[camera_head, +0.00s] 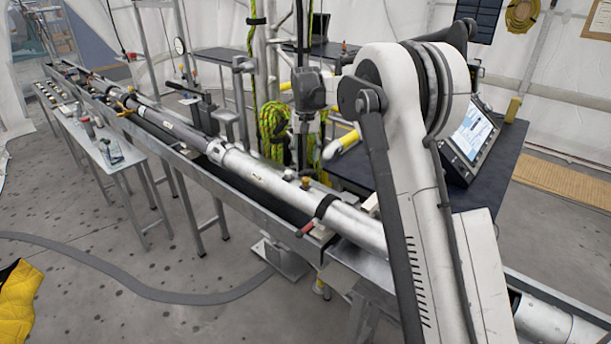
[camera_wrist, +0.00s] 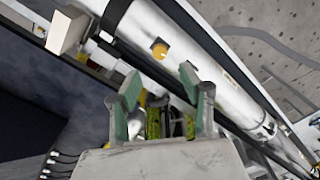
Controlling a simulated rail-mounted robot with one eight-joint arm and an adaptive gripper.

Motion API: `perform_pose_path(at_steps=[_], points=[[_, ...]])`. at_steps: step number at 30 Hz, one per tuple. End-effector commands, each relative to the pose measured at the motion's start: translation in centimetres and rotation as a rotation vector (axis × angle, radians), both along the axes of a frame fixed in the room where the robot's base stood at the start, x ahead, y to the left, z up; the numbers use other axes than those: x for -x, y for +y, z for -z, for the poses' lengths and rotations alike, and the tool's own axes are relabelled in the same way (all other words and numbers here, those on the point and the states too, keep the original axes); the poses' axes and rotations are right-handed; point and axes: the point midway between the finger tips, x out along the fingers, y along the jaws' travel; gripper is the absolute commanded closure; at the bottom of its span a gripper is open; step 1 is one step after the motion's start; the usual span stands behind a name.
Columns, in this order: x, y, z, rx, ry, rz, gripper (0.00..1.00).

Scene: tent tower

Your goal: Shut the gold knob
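The gold knob (camera_wrist: 159,48) sits on the side of a silver tube (camera_wrist: 185,65) in the wrist view. Its round face shows, slightly above the gap between my fingertips. My gripper (camera_wrist: 160,77) is open, with green pads on its two fingers and nothing held between them. The knob is apart from both fingers. In the head view, a small gold-brown knob (camera_head: 305,182) on top of the long silver tube (camera_head: 262,176) looks to be the same one. My gripper's fingers are hard to make out in the head view. Whether the knob is open or shut cannot be told.
A black strap (camera_head: 325,205) and a red handle (camera_head: 306,229) are close to the knob along the tube. A green-yellow rope coil (camera_head: 273,128) hangs behind the tube. A monitor (camera_head: 472,135) stands on a dark table at right.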

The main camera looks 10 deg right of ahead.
Motion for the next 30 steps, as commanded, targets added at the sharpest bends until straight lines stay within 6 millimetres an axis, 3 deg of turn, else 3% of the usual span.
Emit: perform_pose_path(at_steps=[9, 15, 27, 30], points=[[0.0, 0.0, 5.7, 0.001, 0.000, -0.001, 0.60], [0.0, 0.0, 7.9, 0.001, 0.000, -0.001, 0.60], [0.0, 0.0, 8.7, 0.001, 0.000, -0.002, 0.60], [0.0, 0.0, 8.7, 0.001, 0.000, -0.002, 0.71]])
